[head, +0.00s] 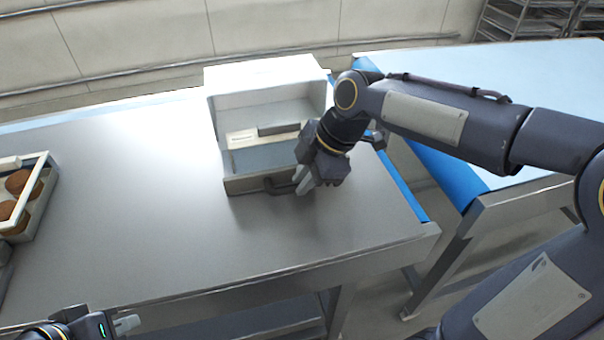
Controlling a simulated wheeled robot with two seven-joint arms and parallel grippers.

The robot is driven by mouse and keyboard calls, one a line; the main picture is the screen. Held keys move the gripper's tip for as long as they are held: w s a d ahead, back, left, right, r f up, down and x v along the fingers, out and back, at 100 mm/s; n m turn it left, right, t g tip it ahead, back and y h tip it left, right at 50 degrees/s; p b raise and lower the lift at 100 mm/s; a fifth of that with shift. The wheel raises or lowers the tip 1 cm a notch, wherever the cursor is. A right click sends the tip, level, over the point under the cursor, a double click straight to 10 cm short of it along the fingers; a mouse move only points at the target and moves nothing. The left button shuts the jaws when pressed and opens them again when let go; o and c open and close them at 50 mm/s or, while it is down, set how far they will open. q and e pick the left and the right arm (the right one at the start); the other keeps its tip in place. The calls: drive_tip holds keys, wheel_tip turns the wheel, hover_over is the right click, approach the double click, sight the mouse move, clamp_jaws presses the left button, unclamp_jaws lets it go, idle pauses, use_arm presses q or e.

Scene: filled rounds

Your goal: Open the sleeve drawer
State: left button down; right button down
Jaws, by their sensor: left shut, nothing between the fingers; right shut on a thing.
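The sleeve drawer (240,185) is the grey drawer of a white box-shaped unit (265,78) on the steel table. It stands pulled out toward me, and its inside shows a blue-grey floor with a pale strip at the back. My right gripper (304,186) is at the drawer's front right, shut on the dark drawer handle (278,187), and hides the handle's right part. My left gripper (128,324) is at the bottom left, low in the picture, shut and empty, well away from the drawer.
A pale tray (40,190) with several round brown items sits at the table's left edge. The steel table (130,220) is clear between tray and drawer. A blue conveyor belt (450,178) runs at the right, beyond a gap.

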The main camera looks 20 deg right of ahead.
drive_tip(key=c, duration=1.4)
unclamp_jaws()
drive_tip(key=v, duration=0.7)
drive_tip(key=shift+d+r, duration=0.2)
drive_tip(key=shift+r, duration=0.2)
